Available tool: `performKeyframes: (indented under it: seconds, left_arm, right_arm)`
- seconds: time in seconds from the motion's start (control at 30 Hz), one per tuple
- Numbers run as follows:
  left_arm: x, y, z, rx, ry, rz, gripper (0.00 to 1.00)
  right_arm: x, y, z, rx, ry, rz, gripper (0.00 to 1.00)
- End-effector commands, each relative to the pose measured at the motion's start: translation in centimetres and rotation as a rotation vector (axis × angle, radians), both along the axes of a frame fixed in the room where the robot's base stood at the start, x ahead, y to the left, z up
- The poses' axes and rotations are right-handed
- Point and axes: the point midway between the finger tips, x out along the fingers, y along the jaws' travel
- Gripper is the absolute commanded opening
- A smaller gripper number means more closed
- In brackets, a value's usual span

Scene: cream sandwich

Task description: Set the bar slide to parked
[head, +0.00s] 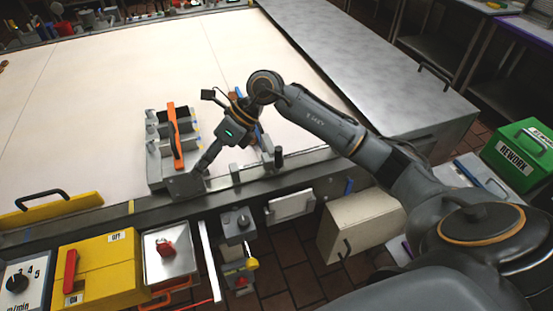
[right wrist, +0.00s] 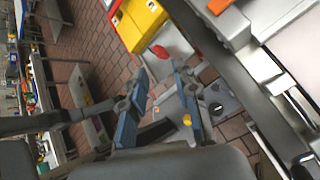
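No label marks the bar slide, so I cannot tell for certain which part it is. A grey fixture (head: 156,170) with an upright orange bar (head: 173,135) stands at the front edge of the cream table. A black knob (head: 278,157) stands on the edge rail just right of my right gripper (head: 207,157). My right gripper reaches in over the front edge, close to the fixture's right side. In the right wrist view its blue-padded fingers (right wrist: 162,100) are apart, with nothing held between them. My left gripper is out of view.
Below the edge are a yellow box (head: 100,262), a metal tray (head: 168,258) with a red item, a grey control box (head: 238,222) and a cream box (head: 360,225). A green REWORK bin (head: 520,150) is at the right. The cream tabletop (head: 110,65) is largely clear.

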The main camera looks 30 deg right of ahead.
Motion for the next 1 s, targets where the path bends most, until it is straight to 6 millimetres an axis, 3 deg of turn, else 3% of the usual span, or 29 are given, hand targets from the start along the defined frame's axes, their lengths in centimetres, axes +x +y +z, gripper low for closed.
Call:
performKeyframes:
  seconds: [0.03,0.1,0.2,0.33,0.43,0.57,1.0]
  left_arm:
    - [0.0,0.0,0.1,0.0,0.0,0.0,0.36]
    - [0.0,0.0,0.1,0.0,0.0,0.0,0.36]
    - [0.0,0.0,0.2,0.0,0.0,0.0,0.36]
    - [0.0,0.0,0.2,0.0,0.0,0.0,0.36]
    - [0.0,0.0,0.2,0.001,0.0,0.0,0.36]
    - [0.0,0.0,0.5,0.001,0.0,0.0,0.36]
    - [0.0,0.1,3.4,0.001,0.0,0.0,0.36]
  right_arm:
    - [0.7,-3.5,-0.1,-0.157,-0.005,0.009,0.3]
    - [0.9,-8.2,-0.1,-0.353,0.015,0.011,0.3]
    - [0.8,-13.9,0.9,-0.572,0.057,-0.009,0.3]
    - [0.3,-18.5,2.3,-0.738,0.111,-0.041,0.3]
    - [0.0,-19.9,2.7,-0.788,0.132,-0.053,0.3]
    - [-0.1,-20.1,1.7,-0.796,0.14,-0.052,0.3]
    - [-0.2,-19.9,-6.9,-0.79,0.142,-0.051,0.3]
